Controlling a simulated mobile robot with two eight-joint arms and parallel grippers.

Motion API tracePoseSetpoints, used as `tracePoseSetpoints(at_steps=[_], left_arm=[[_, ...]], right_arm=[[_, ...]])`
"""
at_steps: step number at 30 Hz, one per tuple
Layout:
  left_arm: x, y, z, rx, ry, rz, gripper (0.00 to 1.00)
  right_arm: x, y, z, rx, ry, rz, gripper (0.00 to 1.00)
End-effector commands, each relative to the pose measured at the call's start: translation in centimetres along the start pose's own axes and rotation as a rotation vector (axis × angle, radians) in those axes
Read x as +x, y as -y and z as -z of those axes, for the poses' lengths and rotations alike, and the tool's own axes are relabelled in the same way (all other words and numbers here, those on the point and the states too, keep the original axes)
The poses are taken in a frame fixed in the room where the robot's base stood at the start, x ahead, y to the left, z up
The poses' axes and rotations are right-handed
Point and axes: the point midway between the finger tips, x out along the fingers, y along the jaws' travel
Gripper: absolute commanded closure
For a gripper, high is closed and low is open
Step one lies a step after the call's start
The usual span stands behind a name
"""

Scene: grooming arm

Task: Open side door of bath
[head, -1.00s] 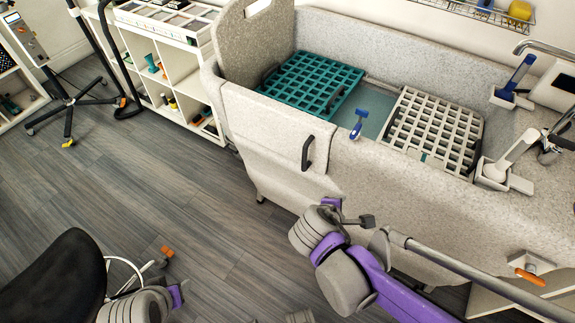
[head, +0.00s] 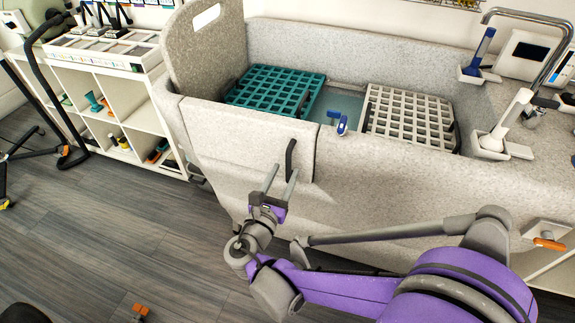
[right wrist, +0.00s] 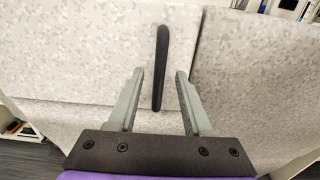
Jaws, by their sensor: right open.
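The bath (head: 400,185) is a speckled grey tub. Its side door (head: 240,140) is at the front left and looks shut, flush with the front wall. A black upright handle (head: 290,160) sits near the door's right edge; it also shows in the right wrist view (right wrist: 161,55). My right gripper (head: 281,178) is open just below and in front of the handle. In the right wrist view its two fingers (right wrist: 158,75) point at the door, with the handle's lower end between them in the picture. I cannot tell whether they touch it. My left gripper is not in view.
A teal grate (head: 275,92) and a pale grate (head: 410,118) lie in the bath. White shelves (head: 135,120) stand left of the bath. The floor (head: 110,230) before the door is mostly clear.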

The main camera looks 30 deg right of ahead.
Motion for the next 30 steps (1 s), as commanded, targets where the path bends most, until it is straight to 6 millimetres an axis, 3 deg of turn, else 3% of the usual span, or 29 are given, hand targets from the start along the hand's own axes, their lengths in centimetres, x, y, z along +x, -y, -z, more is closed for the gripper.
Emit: tracePoseSetpoints(at_steps=[3, 7, 18, 27, 30], left_arm=[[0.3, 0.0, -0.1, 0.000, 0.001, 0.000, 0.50], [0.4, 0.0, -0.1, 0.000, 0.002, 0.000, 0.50], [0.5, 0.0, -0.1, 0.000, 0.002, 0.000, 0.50], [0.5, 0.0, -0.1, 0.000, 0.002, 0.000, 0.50], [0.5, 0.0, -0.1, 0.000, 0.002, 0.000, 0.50]], right_arm=[[2.0, 0.1, 0.1, 0.000, 0.000, 0.004, 0.50], [3.3, 0.0, 0.1, 0.001, -0.001, 0.002, 0.50], [3.9, 0.0, 0.0, 0.002, -0.001, -0.001, 0.50], [3.9, 0.0, 0.0, 0.002, -0.001, 0.000, 1.00], [3.9, 0.0, 0.0, 0.002, -0.001, -0.001, 1.00]])
